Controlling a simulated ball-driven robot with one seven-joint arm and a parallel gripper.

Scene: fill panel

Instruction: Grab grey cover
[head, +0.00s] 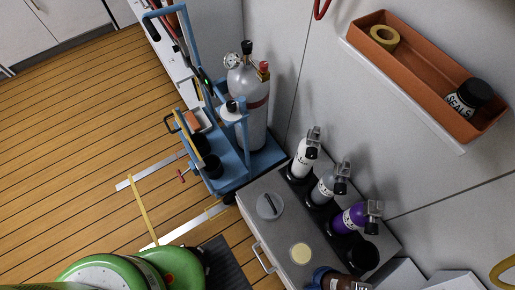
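A round grey cover (269,206) with a small raised handle lies flat on the grey top of a low cabinet (264,228), near its left end. Nothing visible touches or covers it. My gripper is not in view. Rounded green and white parts, which look like mine, show at the bottom left, apart from the cover.
White (304,158), grey (327,186) and purple (352,217) bottles stand along the cabinet's back. A pale disc (300,253) lies near the cover. A blue cart (232,170) with a large cylinder (250,100) stands behind. An orange bin (425,70) hangs on the wall.

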